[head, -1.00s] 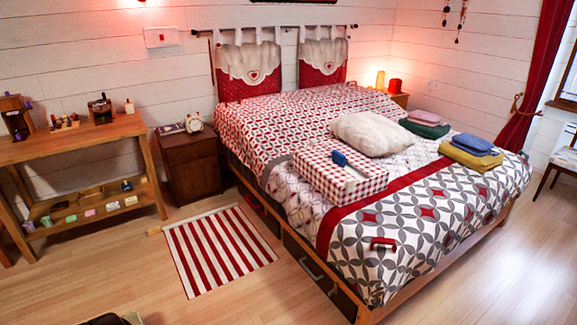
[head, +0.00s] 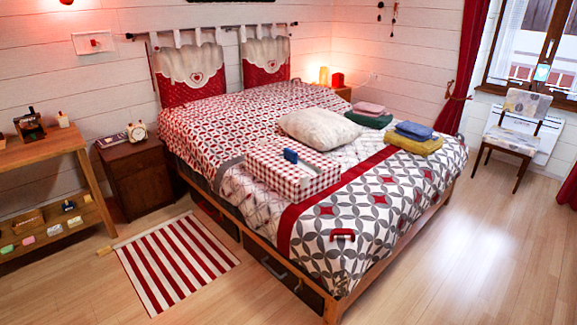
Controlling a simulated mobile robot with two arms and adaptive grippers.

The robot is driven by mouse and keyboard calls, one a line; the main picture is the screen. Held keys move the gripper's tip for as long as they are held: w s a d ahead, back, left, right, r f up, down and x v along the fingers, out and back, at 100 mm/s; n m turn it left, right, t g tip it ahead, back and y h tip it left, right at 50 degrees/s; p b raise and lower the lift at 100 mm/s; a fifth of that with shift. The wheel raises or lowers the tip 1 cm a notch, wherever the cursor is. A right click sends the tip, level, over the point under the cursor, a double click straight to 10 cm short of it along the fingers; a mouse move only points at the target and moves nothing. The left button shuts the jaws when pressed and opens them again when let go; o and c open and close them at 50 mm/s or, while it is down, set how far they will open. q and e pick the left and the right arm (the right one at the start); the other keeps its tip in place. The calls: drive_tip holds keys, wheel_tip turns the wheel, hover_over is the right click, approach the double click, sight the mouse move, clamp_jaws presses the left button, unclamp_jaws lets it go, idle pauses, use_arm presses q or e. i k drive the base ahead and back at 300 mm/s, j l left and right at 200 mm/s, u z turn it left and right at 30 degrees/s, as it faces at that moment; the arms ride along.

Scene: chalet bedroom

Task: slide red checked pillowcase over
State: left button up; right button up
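The red checked pillowcase (head: 268,179) is a red-and-white checked, box-shaped piece lying flat on the bed (head: 235,125), left of the grey-and-red patterned part of the cover. A small blue object (head: 290,155) rests on its top near the far edge; I cannot tell what it is. A plump cream pillow (head: 320,130) lies just behind the pillowcase, uncovered. Neither of my grippers shows in the head view.
Folded yellow and blue cloths (head: 412,142) and green and pink cloths (head: 369,117) lie right of the pillow. A red handle-like thing (head: 343,234) is near the bed's front edge. A nightstand (head: 138,180), striped rug (head: 178,262) and chair (head: 517,135) stand around; the right floor is clear.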

sight(264, 161)
drive_tip(key=i+z, duration=0.1)
drive_tip(key=z, duration=0.25)
drive_tip(key=i+j+z, duration=0.1)
drive_tip(key=z, duration=0.25)
drive_tip(key=i+j+z, duration=0.1)
drive_tip(key=z, duration=0.2)
